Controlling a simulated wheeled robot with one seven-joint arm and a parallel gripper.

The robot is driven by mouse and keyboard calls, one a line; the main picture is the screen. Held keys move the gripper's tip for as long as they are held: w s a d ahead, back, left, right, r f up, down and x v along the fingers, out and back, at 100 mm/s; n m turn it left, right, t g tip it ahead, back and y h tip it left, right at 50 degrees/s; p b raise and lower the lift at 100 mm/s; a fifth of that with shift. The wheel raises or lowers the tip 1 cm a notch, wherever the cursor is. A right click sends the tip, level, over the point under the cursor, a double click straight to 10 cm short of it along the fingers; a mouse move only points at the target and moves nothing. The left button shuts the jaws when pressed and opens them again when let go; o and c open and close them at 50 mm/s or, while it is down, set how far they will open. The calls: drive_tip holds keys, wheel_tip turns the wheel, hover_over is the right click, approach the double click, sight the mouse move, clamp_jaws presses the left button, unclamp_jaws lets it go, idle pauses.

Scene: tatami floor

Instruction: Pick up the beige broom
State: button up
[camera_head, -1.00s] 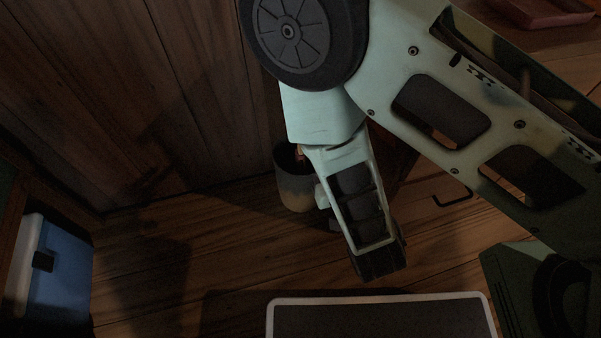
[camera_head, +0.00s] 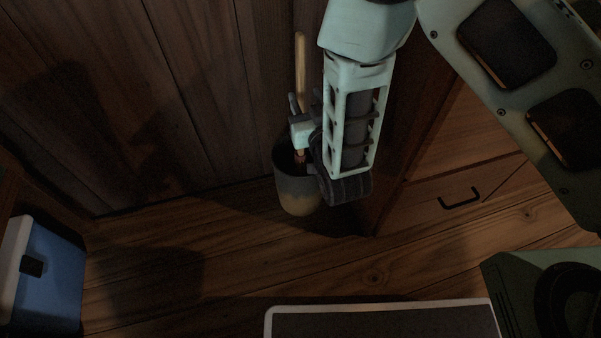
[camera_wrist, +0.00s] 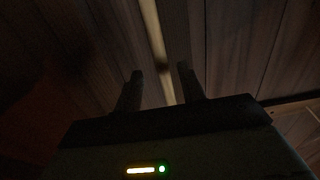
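The beige broom's long thin handle (camera_head: 301,75) stands upright in a dark grey and tan pot (camera_head: 296,199) against the wooden wall. The broom's lower end is hidden inside the pot. My gripper (camera_head: 296,108) is at the handle just above the pot's rim, with the wrist to its right. In the wrist view, the handle (camera_wrist: 154,40) runs down between the two dark fingers of my gripper (camera_wrist: 158,82). The fingers are apart, with a gap on each side of the handle.
A wooden cabinet with a black pull handle (camera_head: 459,198) stands to the right of the pot. A blue box with a white lid (camera_head: 49,272) is at the lower left. The wooden floor in front of the pot is clear.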

sight(302, 95)
drive_tip(key=x, duration=0.1)
drive_tip(key=b+x, duration=0.1)
drive_tip(key=shift+w+a+f, duration=0.2)
drive_tip(key=shift+w+f, duration=0.05)
drive_tip(key=shift+w, duration=0.05)
drive_tip(key=shift+w+a+r, duration=0.1)
drive_tip(key=shift+w+a, duration=0.1)
drive_tip(key=shift+w, duration=0.3)
clamp_jaws()
